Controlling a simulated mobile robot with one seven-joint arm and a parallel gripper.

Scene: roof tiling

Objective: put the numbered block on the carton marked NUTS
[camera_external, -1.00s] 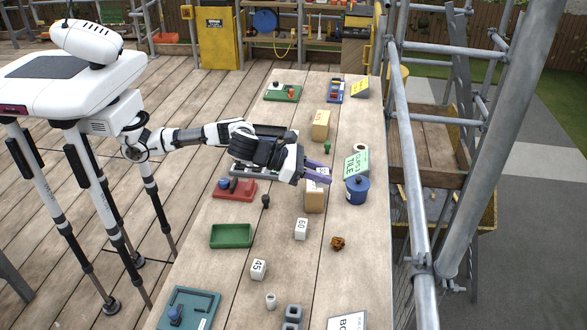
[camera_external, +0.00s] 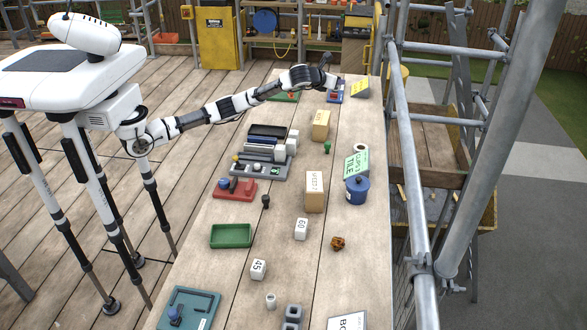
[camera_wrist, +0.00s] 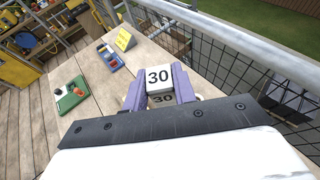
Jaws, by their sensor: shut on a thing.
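A white block marked 30 (camera_wrist: 159,77) sits between the purple fingers of my gripper (camera_wrist: 160,88) in the wrist view, and my gripper is shut on it. In the external view my gripper (camera_external: 327,70) is raised over the far end of the bench, and the block is too small to make out there. One tan carton (camera_external: 320,126) stands on the bench nearer than my gripper. A second, taller tan carton (camera_external: 315,192) stands further toward the camera, left of a blue pot. Both carry lettering too small to read surely.
White blocks marked 60 (camera_external: 301,229) and 45 (camera_external: 258,269) stand on the near bench. A blue pot (camera_external: 357,190), a green-and-white TILE CLIPS box (camera_external: 356,160) and a grey rack (camera_external: 262,165) flank the cartons. Scaffold rails (camera_external: 402,160) run along the right edge.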

